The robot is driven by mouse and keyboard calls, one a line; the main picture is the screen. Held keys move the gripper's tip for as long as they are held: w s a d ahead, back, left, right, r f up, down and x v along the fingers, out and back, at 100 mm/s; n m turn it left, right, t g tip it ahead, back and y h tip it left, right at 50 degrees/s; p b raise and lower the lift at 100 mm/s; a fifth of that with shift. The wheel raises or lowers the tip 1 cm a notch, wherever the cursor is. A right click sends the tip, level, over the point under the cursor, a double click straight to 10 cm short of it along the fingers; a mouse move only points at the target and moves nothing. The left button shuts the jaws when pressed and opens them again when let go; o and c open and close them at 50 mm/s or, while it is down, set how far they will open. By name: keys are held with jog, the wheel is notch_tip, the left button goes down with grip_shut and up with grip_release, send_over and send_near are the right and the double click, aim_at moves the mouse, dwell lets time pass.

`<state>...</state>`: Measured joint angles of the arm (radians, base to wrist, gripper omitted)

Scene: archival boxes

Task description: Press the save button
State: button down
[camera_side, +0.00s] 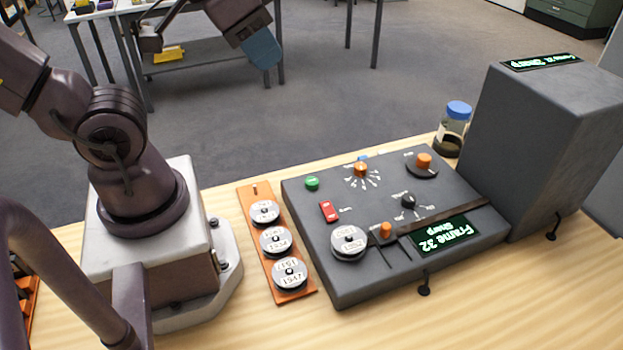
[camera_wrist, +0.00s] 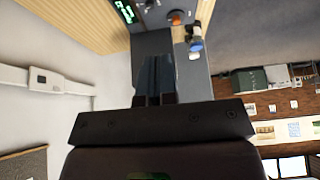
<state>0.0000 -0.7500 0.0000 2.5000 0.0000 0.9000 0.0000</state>
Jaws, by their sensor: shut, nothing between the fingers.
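A dark grey control panel (camera_side: 330,270) lies on the wooden bench. It carries a round green button (camera_side: 312,183) at its back left corner and a red rocker switch (camera_side: 329,211) in front of that. The small labels are too small to read, so I cannot tell which one is the save button. The panel's green display (camera_side: 446,236) reads "Frame 32 Sharp", upside down. My gripper (camera_side: 264,50) is shut and empty, raised well behind and above the panel, touching nothing. Its fingers (camera_wrist: 154,76) show in the wrist view, with part of the panel beyond them.
Orange-capped knobs (camera_side: 361,169) and a silver disc (camera_side: 348,243) stand on the panel. An orange rack (camera_side: 252,205) of silver discs lies left of it. A blue-lidded jar (camera_side: 456,122) and a tall grey box (camera_side: 535,130) stand right. Air above the panel is clear.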

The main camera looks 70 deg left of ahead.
dwell(0.5)
jog(key=n+h, duration=0.7)
jog(key=n, duration=2.8)
send_over(312, 179)
notch_tip(312, 179, down, 18)
jog(key=shift+t, duration=0.3)
jog(key=shift+f, duration=0.1)
jog(key=shift+f, duration=4.35)
